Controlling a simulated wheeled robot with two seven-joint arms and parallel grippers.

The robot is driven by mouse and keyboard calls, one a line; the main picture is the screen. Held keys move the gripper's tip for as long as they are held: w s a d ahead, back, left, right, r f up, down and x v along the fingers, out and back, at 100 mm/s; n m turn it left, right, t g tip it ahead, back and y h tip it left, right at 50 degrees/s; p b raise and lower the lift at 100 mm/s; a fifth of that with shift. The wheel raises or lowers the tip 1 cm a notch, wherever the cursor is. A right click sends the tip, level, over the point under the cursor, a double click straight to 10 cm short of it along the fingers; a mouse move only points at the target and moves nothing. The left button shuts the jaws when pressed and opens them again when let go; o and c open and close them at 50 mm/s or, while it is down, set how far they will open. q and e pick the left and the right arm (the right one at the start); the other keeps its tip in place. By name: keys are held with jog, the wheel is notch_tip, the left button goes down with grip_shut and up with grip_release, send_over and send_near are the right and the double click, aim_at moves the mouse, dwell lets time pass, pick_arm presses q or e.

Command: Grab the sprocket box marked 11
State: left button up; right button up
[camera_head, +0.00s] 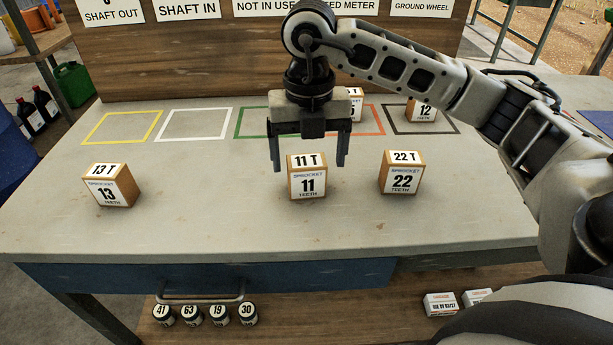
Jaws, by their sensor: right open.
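The sprocket box marked 11 (307,184) is a small brown and white box standing upright near the middle of the table. My right gripper (309,166) is open above and slightly behind it, fingers pointing down to the left and right of the box's top. I cannot tell whether the fingers touch the box. The box marked 22 (401,180) stands to its right and the box marked 13 (110,191) far to its left. The box marked 12 (424,112) stands at the back right. Another box (356,104) is partly hidden behind my gripper. My left gripper does not show.
The grey table (220,225) has coloured outlines along its back, including a yellow square (92,140) and a white square (163,136). A wooden board (180,55) with labels rises behind. Several small jars (191,315) and white cartons (440,304) sit on the lower shelf.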

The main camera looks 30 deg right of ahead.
aim_at(306, 177)
jog(key=shift+w+a+f, duration=0.1)
jog(key=shift+f, duration=1.25)
jog(key=shift+w+f, duration=0.1)
jog(key=shift+f, duration=1.2)
jog(key=c, duration=1.1)
